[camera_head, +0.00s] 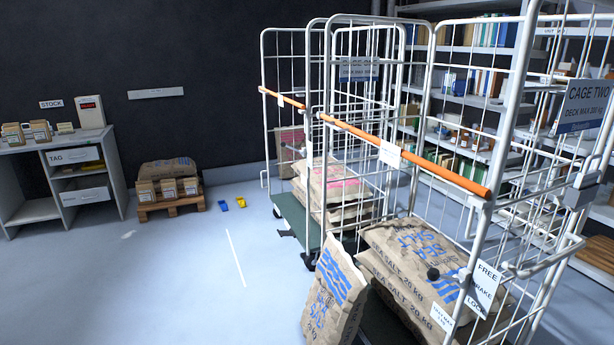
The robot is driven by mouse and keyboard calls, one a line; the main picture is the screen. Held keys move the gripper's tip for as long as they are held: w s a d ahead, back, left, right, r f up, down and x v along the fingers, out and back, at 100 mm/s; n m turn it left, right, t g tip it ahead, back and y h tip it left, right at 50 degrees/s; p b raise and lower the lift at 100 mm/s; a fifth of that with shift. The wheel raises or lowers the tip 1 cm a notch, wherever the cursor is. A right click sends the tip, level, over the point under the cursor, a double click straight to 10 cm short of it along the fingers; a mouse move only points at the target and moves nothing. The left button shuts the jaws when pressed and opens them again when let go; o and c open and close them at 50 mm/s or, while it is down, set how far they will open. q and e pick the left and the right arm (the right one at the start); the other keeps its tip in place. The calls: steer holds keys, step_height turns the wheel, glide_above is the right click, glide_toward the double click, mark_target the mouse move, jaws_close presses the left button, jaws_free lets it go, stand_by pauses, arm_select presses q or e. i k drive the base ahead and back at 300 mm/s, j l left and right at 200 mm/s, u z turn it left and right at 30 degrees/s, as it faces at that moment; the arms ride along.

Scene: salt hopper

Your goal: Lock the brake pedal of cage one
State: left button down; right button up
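Cage one, a white wire roll cage (265,75) with a sign (358,69) and a green deck (290,212), stands behind the nearer cage. Salt sacks (335,185) lie on its deck. A small dark part (286,232) sticks out low at its left edge, near a dark caster (309,260); it may be the brake pedal, but it is too small to tell its position. Cage two (520,80) stands in front at the right and hides part of cage one. Neither of my grippers is in view.
A salt sack (333,295) stands leaning against cage two's front. Blue (223,205) and yellow (241,202) items lie on the floor. The floor left of the cages is mostly clear.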

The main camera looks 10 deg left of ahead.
mark_target(282, 233)
steer(key=i+j+u, duration=0.35)
steer(key=i, duration=0.25)
steer(key=i+j+u, duration=0.25)
steer(key=i+u, duration=0.15)
steer(key=i, duration=0.25)
steer(key=i+u, duration=0.35)
steer(key=i, duration=0.3)
steer(key=i+z, duration=0.25)
steer(key=i, duration=0.2)
steer(key=i+j+z, duration=0.1)
steer(key=i+z, duration=0.15)
steer(key=i, duration=0.2)
steer(key=i+j+z, duration=0.25)
steer(key=i, duration=0.15)
steer(key=i+j+z, duration=0.25)
steer(key=i, duration=0.2)
steer(key=i+j+z, duration=0.1)
steer(key=i+z, duration=0.35)
steer(key=i+j+z, duration=0.2)
steer(key=i+z, duration=0.25)
steer(key=k, duration=0.1)
